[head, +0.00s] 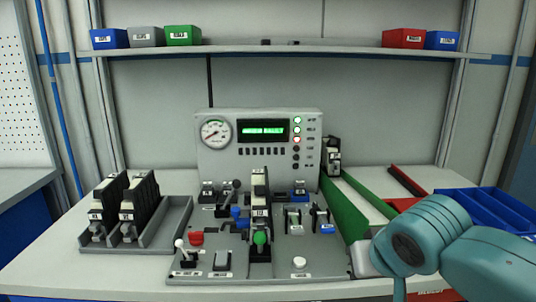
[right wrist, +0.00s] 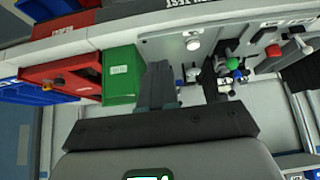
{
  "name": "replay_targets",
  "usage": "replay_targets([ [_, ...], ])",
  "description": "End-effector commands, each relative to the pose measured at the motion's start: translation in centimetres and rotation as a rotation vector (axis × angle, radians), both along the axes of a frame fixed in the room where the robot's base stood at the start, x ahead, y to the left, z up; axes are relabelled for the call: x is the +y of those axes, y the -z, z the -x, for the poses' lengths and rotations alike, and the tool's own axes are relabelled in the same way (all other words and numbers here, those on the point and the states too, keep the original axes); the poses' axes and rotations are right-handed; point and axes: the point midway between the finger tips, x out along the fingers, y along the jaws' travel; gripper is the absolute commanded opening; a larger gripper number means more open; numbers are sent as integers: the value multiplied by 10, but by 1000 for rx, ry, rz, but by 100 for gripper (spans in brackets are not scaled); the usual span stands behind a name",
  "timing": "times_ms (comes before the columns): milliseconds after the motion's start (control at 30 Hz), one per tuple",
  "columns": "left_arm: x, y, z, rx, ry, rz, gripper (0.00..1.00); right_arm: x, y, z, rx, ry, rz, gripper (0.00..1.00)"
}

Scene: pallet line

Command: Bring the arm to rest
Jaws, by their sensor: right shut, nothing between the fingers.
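My right arm (head: 440,240), teal with a dark round joint cap, reaches in from the right edge of the head view, over the front right of the bench. In the right wrist view my right gripper (right wrist: 162,84) shows as dark grey fingers close together, shut and empty. It is near the green bin (right wrist: 122,75) and the control panel's white button (right wrist: 193,43); I cannot tell how far above them. My left arm and gripper are not in view.
The control station (head: 258,150) with gauge and green display stands mid-bench. A grey rack (head: 165,232) with dark modules is at left. A green divider (head: 345,205) and blue tray (head: 485,208) are at right. Bins (head: 184,36) line the shelf. Bare bench lies front left.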

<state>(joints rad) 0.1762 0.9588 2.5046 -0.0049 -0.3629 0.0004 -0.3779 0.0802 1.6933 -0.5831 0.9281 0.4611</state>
Motion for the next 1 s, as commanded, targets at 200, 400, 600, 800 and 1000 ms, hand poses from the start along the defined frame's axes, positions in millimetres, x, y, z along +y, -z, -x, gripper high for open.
replay_targets([
  [200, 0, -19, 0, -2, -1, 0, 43, 22, 63, -15, 105, -69, -29, 0],
  [400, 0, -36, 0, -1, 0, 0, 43, 39, 137, -12, 213, -119, -89, 0],
  [600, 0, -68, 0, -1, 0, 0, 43, 53, 245, 35, 383, -115, -219, 0],
  [800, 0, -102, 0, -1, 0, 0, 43, 53, 336, 142, 553, 17, -350, 0],
  [1000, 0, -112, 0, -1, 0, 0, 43, 49, 361, 203, 617, 107, -369, 0],
])
